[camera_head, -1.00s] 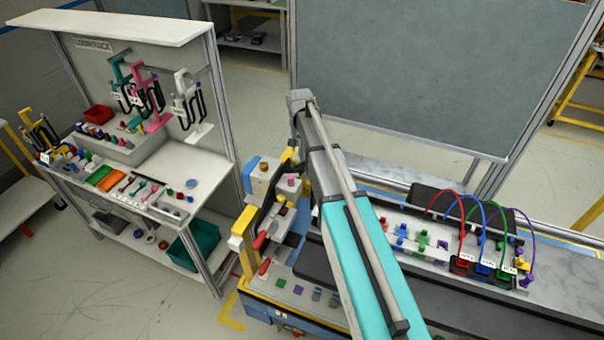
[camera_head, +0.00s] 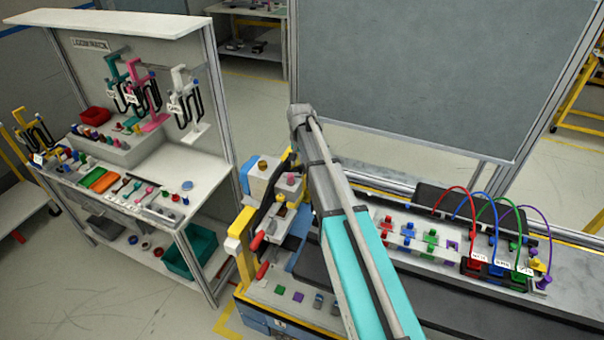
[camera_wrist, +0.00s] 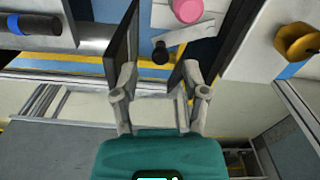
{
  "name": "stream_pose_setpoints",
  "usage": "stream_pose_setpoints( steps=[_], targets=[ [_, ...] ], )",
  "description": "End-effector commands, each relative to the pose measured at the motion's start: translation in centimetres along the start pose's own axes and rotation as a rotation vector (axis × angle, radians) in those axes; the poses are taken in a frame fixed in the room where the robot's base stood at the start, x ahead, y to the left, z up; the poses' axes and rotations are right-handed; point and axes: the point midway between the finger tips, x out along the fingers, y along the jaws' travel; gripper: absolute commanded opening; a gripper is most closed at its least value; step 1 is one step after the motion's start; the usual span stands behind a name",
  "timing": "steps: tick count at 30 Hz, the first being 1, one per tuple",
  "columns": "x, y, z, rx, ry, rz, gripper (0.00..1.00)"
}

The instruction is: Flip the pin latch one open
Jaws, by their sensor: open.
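In the wrist view my gripper (camera_wrist: 163,50) is open, with its two dark fingers spread apart and nothing held. A short black knob (camera_wrist: 160,52) beside a pale strip (camera_wrist: 183,38) shows in the gap between the fingers. A pink round knob (camera_wrist: 187,9) is just above it, and a gold knob (camera_wrist: 298,42) is at the right. In the head view a gold knob (camera_head: 263,163) and a pink knob (camera_head: 292,179) sit on the pale module at the arm's left. I cannot tell which part is pin latch one. The arm hides part of the module in the head view.
A rack (camera_head: 160,180) with small parts and hanging tools stands at the left. Right of my arm, a board carries coloured connectors (camera_head: 431,238) and arched cables (camera_head: 488,203). A large grey panel (camera_head: 430,70) stands behind. A dark cylinder with a blue band (camera_wrist: 28,25) is left of my fingers.

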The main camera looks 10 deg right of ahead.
Motion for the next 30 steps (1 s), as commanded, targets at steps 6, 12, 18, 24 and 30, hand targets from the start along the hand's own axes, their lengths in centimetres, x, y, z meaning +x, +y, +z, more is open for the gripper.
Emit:
stream_pose_setpoints(
  steps=[6, 12, 18, 24, 30],
  targets=[
    [2.0, 0.0, 0.0, 0.000, 0.000, 0.000, 0.58],
    [3.1, 0.1, 0.0, 0.001, 0.000, 0.000, 0.58],
    [3.5, 0.1, 0.0, 0.001, 0.000, 0.000, 0.58],
    [3.6, 0.1, 0.0, 0.001, 0.000, 0.000, 0.58],
    [3.5, 0.1, -0.1, 0.001, 0.000, 0.000, 0.52]
  ],
)
